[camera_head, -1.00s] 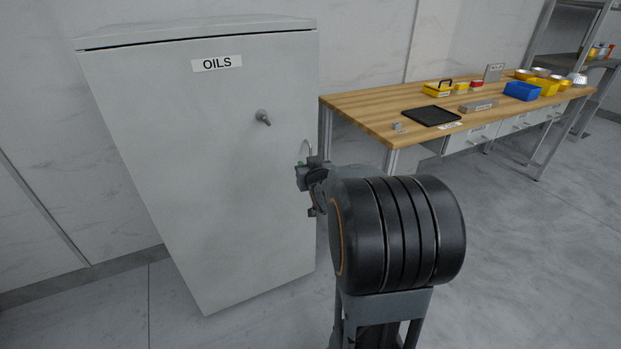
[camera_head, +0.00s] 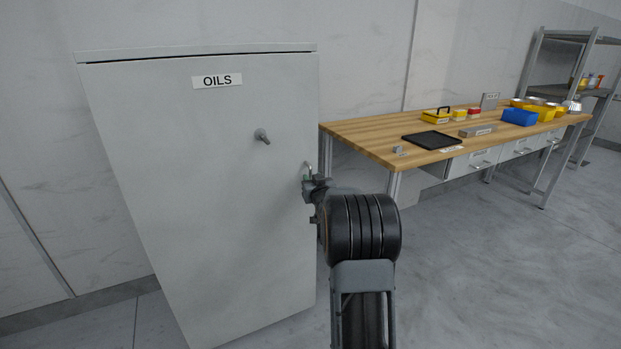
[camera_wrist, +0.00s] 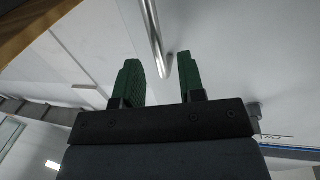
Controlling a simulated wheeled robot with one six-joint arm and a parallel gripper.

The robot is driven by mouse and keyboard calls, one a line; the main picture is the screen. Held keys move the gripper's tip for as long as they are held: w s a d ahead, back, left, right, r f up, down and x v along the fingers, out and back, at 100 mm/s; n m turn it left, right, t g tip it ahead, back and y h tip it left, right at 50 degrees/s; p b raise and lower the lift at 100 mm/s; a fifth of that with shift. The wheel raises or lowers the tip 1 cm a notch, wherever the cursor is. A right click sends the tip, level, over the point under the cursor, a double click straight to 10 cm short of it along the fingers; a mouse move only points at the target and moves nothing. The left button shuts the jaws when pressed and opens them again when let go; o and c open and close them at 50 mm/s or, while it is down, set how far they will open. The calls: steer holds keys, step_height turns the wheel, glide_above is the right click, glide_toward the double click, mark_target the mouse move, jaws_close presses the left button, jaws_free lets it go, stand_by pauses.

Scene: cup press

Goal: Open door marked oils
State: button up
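The door marked OILS (camera_head: 200,190) is the front of a tall grey cabinet and looks shut. Its white label (camera_head: 217,81) is near the top. A small round knob or latch (camera_head: 262,136) sits on the upper right of the door. A thin metal bar handle (camera_head: 308,166) is by the right edge; in the wrist view the handle (camera_wrist: 155,38) reaches down between my fingertips. My gripper (camera_head: 309,186) is at the handle in the head view, partly hidden by my arm. In the wrist view my gripper (camera_wrist: 159,72) has its green fingers apart, the handle closer to the right finger.
A wooden workbench (camera_head: 360,132) stands to the right of the cabinet. It carries a black tray (camera_head: 432,140), a blue bin (camera_head: 519,117) and a yellow toolbox (camera_head: 436,117). A metal shelf (camera_head: 570,90) is at the back right. The floor (camera_head: 490,260) at right is clear.

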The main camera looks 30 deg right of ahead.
mark_target(310, 176)
steer(key=shift+x, duration=1.65)
steer(key=shift+c, duration=0.5)
jaws_close()
